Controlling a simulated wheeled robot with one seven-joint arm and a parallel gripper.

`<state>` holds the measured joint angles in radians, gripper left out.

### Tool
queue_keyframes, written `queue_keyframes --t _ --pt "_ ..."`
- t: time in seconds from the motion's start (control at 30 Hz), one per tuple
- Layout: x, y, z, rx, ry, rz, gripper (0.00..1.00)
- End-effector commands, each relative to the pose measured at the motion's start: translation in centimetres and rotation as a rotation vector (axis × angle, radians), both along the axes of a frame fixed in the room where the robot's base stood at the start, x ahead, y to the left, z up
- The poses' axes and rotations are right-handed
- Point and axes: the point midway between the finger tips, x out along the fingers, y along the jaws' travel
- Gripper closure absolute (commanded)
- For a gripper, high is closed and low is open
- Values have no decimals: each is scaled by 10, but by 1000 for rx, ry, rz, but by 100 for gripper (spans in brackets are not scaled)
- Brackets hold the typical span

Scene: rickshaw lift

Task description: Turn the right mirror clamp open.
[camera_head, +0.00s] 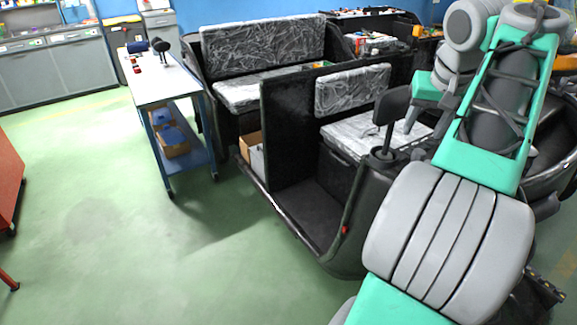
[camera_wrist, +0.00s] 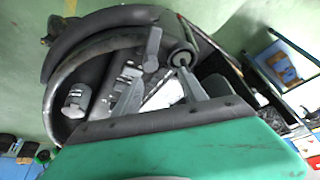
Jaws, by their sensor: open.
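The black mirror (camera_head: 393,103) stands upright on a short stalk at the near side of the rickshaw (camera_head: 347,212) in the head view. A dark joint, perhaps the clamp (camera_head: 383,154), is at the stalk's foot; its setting cannot be told. My gripper (camera_head: 414,112) is partly hidden, just right of the mirror, with a grey finger pointing down. In the wrist view my gripper (camera_wrist: 167,52) shows two grey fingers spread apart beyond the green hand. They seem to hold nothing. Whether either touches the mirror or clamp cannot be told.
A white-topped trolley (camera_head: 160,82) with black parts on top stands left of the rickshaw. A red piece of furniture (camera_head: 8,175) is at the left edge. Open green floor (camera_head: 110,245) lies between. Plastic-wrapped seats (camera_head: 262,45) fill the rickshaw.

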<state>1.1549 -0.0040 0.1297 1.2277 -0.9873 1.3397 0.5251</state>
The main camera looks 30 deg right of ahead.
Motion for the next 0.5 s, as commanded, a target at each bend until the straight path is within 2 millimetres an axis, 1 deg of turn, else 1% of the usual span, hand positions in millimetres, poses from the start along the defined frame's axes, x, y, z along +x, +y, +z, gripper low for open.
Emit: queue_keyframes --t 0.03,0.2,0.5 --pt "9 11 -5 10 -2 19 50" --pt "33 41 -11 33 -18 70 50" --pt "66 101 -26 72 -33 159 50"
